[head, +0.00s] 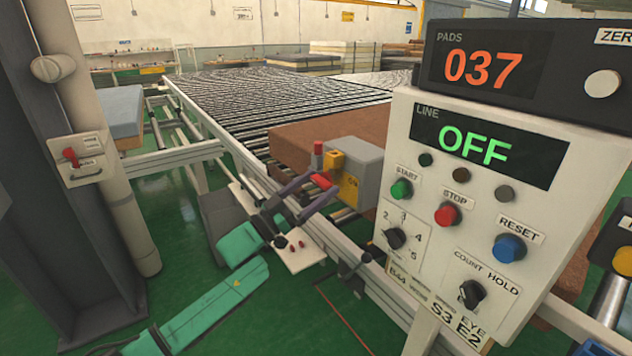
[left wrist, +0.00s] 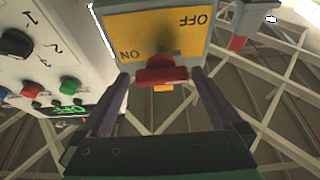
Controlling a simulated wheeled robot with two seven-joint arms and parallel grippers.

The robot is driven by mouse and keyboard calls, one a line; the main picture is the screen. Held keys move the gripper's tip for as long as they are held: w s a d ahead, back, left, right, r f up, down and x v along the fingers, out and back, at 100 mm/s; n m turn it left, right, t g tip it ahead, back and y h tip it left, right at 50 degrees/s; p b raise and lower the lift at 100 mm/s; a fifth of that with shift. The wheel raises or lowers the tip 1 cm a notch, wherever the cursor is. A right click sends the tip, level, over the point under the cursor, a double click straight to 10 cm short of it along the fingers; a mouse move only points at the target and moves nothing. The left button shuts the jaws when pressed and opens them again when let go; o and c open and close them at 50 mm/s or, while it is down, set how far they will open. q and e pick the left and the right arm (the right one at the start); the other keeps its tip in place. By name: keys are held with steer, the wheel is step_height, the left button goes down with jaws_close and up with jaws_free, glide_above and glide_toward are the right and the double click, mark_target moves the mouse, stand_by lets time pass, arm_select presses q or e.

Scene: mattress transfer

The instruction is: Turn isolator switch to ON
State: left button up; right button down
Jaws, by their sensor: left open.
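The isolator switch is a grey box (head: 362,165) at the conveyor's near edge, with a yellow plate (left wrist: 150,30) on the face toward my gripper. The plate reads OFF and ON, upside down in the left wrist view. A red knob (left wrist: 160,72) stands out from the plate and also shows in the head view (head: 321,181). I cannot tell which mark the knob points to. My left gripper (head: 311,193) is open, with its fingers on either side of the knob, seen also in the left wrist view (left wrist: 160,80). Contact is unclear. My right gripper is out of view.
A control panel (head: 400,140) with buttons and dials stands close on the right; its LINE display reads OFF. Above it a PADS counter (head: 480,68) reads 037. A brown mattress (head: 300,138) lies behind the box. A grey post (head: 60,110) stands left.

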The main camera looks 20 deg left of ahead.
arm_select(q)
steer(key=shift+w+f, duration=0.1)
steer(key=shift+a, duration=0.1)
steer(key=shift+c, duration=0.9)
steer(key=c, duration=1)
steer(key=shift+c, duration=0.2)
